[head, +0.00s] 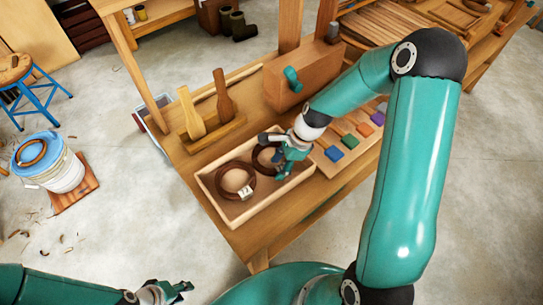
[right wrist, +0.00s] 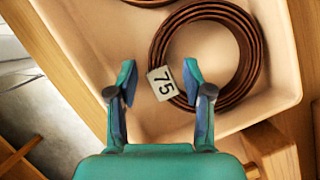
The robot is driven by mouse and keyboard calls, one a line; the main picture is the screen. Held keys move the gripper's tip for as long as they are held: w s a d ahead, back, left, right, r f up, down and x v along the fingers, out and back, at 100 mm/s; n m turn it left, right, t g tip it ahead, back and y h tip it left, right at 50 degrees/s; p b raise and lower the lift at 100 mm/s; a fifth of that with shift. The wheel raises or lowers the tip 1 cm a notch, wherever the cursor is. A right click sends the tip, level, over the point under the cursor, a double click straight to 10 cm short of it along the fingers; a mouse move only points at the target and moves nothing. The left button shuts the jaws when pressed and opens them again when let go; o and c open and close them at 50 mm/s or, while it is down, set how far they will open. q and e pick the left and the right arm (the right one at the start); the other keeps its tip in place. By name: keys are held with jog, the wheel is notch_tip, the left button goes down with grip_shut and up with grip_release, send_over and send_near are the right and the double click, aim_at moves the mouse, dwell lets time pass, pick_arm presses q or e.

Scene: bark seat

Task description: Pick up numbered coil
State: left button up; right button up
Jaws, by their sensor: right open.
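Two dark brown coils lie in a shallow cream-lined wooden tray (head: 230,216) on the bench. The left coil (head: 222,189) carries a small white tag whose number is too small to read. The right coil (head: 257,162) is partly hidden behind my right gripper (head: 280,170). In the right wrist view, a coil (right wrist: 249,75) with a white tag (right wrist: 161,84) reading 75 lies just ahead. My right gripper (right wrist: 158,72) is open and empty, with the tag between its fingertips in the picture. My left gripper (head: 178,290) is low at the left, away from the bench; its opening is unclear.
A board with several coloured blocks (head: 350,141) lies right of the tray. A white bucket (head: 62,176) and a blue stool (head: 36,94) stand on the floor left.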

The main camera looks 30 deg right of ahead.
jog(key=shift+a+f, duration=0.2)
jog(key=shift+f, duration=0.3)
grip_shut()
jog(key=shift+w, duration=0.1)
jog(key=shift+r, duration=0.2)
